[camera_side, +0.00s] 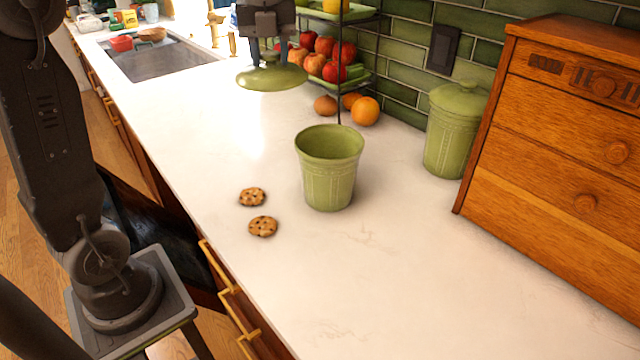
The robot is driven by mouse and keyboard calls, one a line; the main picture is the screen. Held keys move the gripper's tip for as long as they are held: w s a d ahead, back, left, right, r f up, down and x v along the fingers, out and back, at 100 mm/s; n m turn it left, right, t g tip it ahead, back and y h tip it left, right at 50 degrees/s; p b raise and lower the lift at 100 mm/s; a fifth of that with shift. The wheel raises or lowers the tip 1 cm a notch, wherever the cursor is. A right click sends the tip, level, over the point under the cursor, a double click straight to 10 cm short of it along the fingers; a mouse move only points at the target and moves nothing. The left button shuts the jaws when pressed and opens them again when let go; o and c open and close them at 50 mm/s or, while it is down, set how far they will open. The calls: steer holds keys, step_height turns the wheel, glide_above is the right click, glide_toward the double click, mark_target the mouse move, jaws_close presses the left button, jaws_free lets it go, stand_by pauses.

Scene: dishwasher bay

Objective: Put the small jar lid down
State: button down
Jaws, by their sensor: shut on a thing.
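My gripper (270,48) is at the top middle of the side view, pointing down. It is shut on the small jar lid (272,80), a round green lid, and holds it roughly level above the white counter. The fingers hide the lid's knob. The open green jar (328,180) stands upright on the counter, nearer the camera and to the right of the lid. Its mouth is uncovered.
Two cookies (257,212) lie left of the jar. A lidded green jar (458,130) stands by a wooden drawer box (575,150). A fruit rack (345,70) with loose fruit is behind. A sink (165,62) is at the back left. The front counter is clear.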

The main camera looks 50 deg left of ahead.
mark_target(272, 53)
steer(key=r, duration=0.4)
steer(key=shift+d, duration=0.2)
steer(key=s+d+m, duration=0.4)
steer(key=d, duration=0.8)
steer(key=s+d+m, duration=0.4)
steer(key=d, duration=0.8)
steer(key=shift+t+h, duration=0.3)
steer(key=shift+h, duration=0.2)
steer(key=f, duration=2.9)
steer(key=shift+s+d, duration=0.15)
steer(key=shift+d, duration=0.25)
steer(key=c, duration=0.6)
jaws_free()
steer(key=shift+f, duration=0.1)
